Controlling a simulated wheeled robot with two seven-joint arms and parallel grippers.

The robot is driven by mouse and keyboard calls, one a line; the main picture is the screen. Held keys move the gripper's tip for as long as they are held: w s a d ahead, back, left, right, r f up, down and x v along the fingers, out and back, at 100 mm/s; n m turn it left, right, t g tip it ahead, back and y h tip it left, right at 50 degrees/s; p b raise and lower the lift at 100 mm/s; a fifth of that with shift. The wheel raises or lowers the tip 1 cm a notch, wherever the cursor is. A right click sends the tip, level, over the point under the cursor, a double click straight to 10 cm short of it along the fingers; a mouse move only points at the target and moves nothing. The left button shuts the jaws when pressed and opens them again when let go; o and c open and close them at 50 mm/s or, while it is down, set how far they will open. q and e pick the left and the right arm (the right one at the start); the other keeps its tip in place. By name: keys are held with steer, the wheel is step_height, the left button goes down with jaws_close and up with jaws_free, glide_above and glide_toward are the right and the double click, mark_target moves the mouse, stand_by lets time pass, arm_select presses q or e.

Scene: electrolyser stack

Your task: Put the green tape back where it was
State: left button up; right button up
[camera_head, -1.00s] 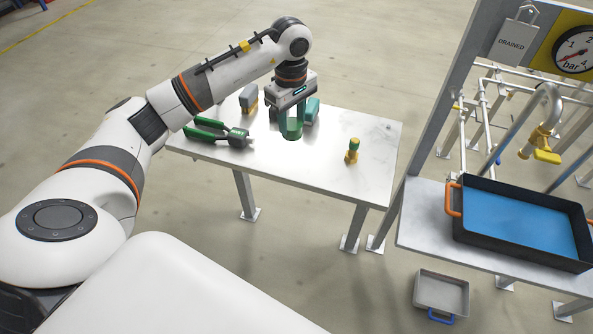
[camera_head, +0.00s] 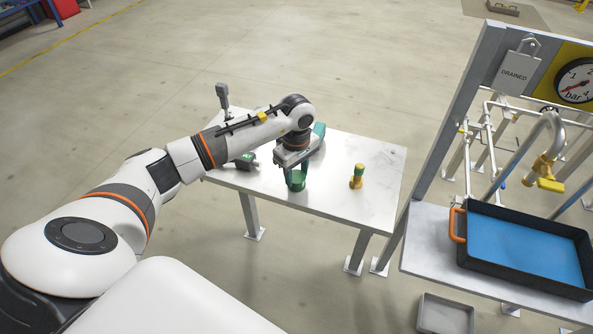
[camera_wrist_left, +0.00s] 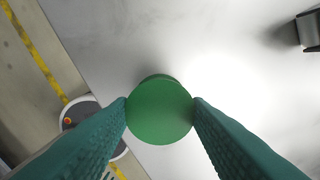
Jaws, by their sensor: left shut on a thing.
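The green tape (camera_head: 297,181) is a short round roll held at the tips of my left gripper (camera_head: 295,172), over the front part of the white table. The left wrist view shows its round green face (camera_wrist_left: 160,110) between the two teal fingers, which touch it on both sides. The table's pale top lies behind it. I cannot tell whether the tape rests on the table or hangs just above it. My right gripper is not in view.
A green-handled tool (camera_head: 246,161) is partly hidden by my arm. A teal thing (camera_head: 319,131) is behind the gripper. A black tray with blue inside (camera_head: 520,245) stands at the right.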

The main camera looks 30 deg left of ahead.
mark_target(297, 176)
arm_select(q)
steer(key=shift+f, duration=0.15)
steer(key=o, duration=0.8)
steer(key=shift+o, duration=0.2)
steer(key=shift+r, duration=0.5)
step_height(297, 176, up, 12)
steer(key=b, duration=0.2)
steer(key=shift+f, duration=0.25)
